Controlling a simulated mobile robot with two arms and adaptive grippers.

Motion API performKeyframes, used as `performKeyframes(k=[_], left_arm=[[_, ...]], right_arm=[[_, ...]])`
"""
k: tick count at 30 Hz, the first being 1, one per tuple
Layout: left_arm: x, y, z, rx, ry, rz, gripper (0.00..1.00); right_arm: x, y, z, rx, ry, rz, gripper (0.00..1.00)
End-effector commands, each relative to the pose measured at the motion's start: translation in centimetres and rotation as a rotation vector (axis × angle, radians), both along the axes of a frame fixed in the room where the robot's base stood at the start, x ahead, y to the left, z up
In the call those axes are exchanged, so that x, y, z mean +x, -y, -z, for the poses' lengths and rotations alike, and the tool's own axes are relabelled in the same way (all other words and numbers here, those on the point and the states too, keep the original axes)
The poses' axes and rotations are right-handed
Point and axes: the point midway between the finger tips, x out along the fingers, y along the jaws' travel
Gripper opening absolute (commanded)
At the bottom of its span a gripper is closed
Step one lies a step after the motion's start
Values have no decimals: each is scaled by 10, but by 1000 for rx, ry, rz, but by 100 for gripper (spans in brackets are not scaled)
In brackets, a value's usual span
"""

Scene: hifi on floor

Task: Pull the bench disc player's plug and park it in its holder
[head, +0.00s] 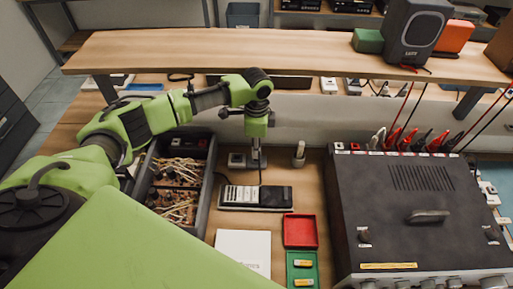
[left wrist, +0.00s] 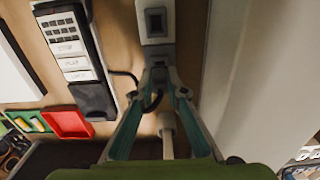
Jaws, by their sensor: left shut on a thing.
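The disc player, a flat black unit with pale keys (head: 255,196), lies on the bench; it also shows at upper left in the left wrist view (left wrist: 75,45). A pale socket block (head: 237,160) stands behind it, with a dark opening facing up (left wrist: 155,20). My left gripper (head: 257,163) points down at the block's right end. Its teal fingers (left wrist: 160,88) are closed around a grey plug (left wrist: 157,75) with a black cable. Whether the plug is still seated is hidden. A small pale upright holder (head: 299,155) stands just to the right. My right gripper is out of view.
A large dark instrument (head: 415,205) with red and black leads fills the right. A crate of tangled cables (head: 210,190) stands at left. A raised wooden shelf (head: 290,55) crosses behind. Red (head: 300,231) and green trays (head: 302,267) and a white sheet (head: 243,250) lie in front.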

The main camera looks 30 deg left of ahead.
Motion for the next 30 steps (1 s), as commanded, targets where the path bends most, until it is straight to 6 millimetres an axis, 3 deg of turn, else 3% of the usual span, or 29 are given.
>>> performKeyframes(k=[30], left_arm=[[0,0,0,-1,0,0,0]], right_arm=[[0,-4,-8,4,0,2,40]])
